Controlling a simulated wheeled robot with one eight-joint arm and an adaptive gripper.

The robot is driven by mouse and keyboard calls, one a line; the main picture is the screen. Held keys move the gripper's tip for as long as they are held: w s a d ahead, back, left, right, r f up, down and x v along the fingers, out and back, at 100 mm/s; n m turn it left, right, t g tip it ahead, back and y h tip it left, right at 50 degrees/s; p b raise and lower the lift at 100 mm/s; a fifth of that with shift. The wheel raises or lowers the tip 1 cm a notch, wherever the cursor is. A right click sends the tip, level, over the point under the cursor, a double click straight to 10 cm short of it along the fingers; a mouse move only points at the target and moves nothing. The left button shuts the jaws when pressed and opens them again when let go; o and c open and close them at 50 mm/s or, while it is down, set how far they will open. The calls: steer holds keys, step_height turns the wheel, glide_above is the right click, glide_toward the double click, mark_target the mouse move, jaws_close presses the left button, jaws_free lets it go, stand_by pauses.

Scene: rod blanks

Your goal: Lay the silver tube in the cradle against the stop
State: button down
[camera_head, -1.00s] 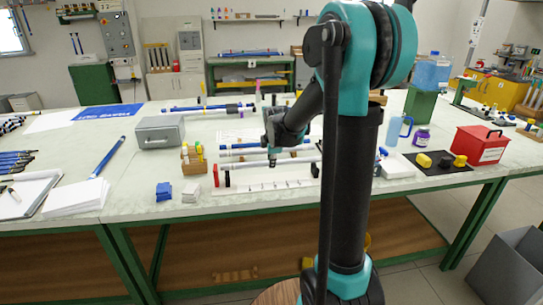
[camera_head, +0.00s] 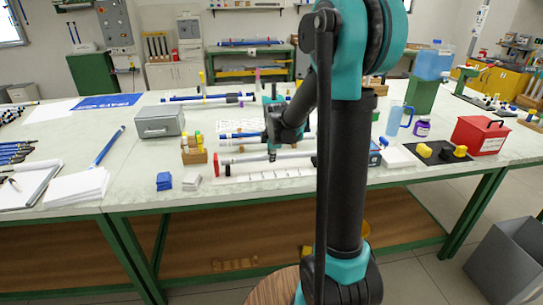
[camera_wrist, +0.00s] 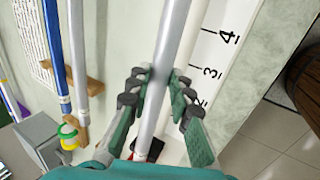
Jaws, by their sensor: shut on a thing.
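The silver tube (camera_wrist: 165,60) is a long bare tube, seen lengthwise in the wrist view and roughly level in the head view (camera_head: 245,157). My gripper (camera_wrist: 158,88) is shut on it, one finger on each side; it also shows in the head view (camera_head: 272,155). The cradle's white base (camera_head: 285,181) has scale marks along the front, with numbers in the wrist view (camera_wrist: 214,45). The red stop (camera_head: 216,163) is at its left end, close to the tube's left end. I cannot tell whether the tube touches the stop or rests in the cradle.
Blue tubes (camera_wrist: 54,50) lie behind, on a wooden rack (camera_wrist: 93,86). A red box (camera_head: 480,136) stands far right.

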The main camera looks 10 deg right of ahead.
steer(key=shift+a, duration=0.5)
stand_by(0.4)
steer(key=c, duration=1.3)
jaws_free()
